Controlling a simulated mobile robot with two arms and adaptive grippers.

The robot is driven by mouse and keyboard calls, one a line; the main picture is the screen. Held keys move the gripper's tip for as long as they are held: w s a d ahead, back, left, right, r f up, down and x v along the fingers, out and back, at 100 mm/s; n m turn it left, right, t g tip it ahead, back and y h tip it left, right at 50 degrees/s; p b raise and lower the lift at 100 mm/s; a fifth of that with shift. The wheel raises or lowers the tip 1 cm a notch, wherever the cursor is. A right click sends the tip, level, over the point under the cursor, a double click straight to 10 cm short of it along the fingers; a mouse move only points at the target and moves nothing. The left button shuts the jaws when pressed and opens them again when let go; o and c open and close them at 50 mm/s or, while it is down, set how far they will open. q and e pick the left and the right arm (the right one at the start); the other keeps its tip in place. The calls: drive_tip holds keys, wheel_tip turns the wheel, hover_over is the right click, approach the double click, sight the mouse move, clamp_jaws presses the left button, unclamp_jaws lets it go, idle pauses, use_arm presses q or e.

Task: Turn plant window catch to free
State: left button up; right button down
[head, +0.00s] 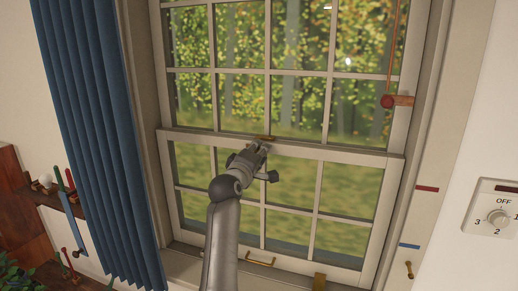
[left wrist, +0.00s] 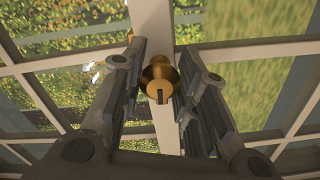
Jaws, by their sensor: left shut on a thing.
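The window (head: 330,155) is a white-framed sash window with several panes, and its middle rail crosses the head view. The brass catch (head: 266,138) sits on that rail near its centre. It also shows as a round brass piece with a slotted lower end in the left wrist view (left wrist: 159,78). My left gripper (head: 262,146) reaches up to the rail and is shut on the catch, with a finger on either side in the left wrist view (left wrist: 161,52). The fingers partly hide the catch in the head view. My right gripper is not in view.
A blue curtain (head: 92,110) hangs left of the window. A brass handle (head: 260,262) is on the lower sash. A red knob (head: 387,102) is at the right frame, above red (head: 427,188) and blue (head: 410,246) marks. A dial (head: 498,217) is far right.

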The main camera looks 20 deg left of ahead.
use_arm(q)
drive_tip(key=shift+o, duration=0.2)
drive_tip(key=shift+f+n, duration=0.1)
drive_tip(key=shift+n, duration=0.4)
drive_tip(key=shift+c, duration=0.2)
drive_tip(key=o, duration=1.1)
drive_tip(key=shift+c, duration=0.2)
wheel_tip(320, 180, up, 11)
drive_tip(key=shift+w+a+f, duration=0.1)
drive_tip(key=shift+f, duration=0.1)
